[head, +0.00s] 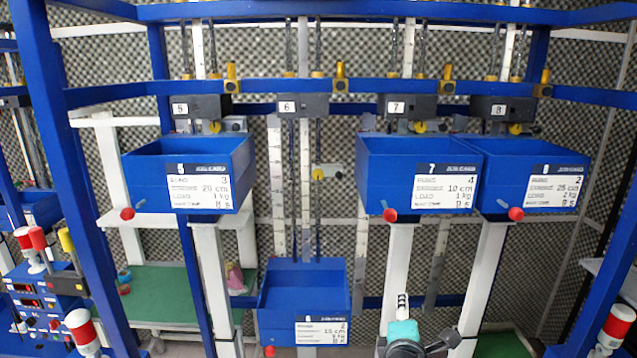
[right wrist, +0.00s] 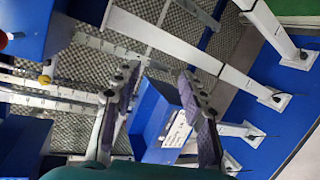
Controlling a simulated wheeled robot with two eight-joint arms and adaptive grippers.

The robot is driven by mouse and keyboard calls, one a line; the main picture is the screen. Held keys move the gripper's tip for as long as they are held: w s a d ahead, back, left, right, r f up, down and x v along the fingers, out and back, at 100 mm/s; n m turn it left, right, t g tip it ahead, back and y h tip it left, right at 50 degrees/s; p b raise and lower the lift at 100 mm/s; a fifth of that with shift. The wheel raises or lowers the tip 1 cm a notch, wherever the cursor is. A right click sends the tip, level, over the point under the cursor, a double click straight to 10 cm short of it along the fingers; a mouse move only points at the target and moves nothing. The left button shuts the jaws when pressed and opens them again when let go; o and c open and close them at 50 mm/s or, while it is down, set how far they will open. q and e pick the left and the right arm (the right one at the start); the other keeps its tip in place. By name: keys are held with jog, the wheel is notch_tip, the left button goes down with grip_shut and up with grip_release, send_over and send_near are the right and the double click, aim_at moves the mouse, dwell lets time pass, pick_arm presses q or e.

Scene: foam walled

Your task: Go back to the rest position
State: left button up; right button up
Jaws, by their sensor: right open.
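My right arm shows at the bottom of the head view, with a teal link and the dark right gripper (head: 405,347) in front of a white post. In the right wrist view the right gripper (right wrist: 158,76) has its two fingers spread apart with nothing between them. A blue bin with a white label (right wrist: 160,122) lies beyond the fingers, apart from them. My left gripper is in neither view.
Blue bin 5 (head: 150,170), bin 7 (head: 375,175) and bin 8 (head: 490,185) hang high on a blue frame (head: 300,86). Bin 6 (head: 305,300) sits lower, left of my right arm. White posts (head: 400,265) rise close to the right gripper.

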pick_arm(q)
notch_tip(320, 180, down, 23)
jog(key=b, duration=2)
pick_arm(e)
jog(key=s+f+m+g+y, duration=0.1)
jog(key=s+f+m, duration=0.5)
jog(key=f, duration=0.6)
jog(key=s+f+m+g+y, duration=0.1)
jog(key=s+f+m+g, duration=0.2)
jog(key=f, duration=1)
jog(key=s+f+m+g+y, duration=0.2)
jog(key=s+f+m+g, duration=0.1)
jog(key=s+f+m, duration=0.6)
notch_tip(320, 180, down, 4)
jog(key=shift+s+a+r, duration=0.2)
jog(key=shift+s+r, duration=0.05)
jog(key=shift+s, duration=0.5)
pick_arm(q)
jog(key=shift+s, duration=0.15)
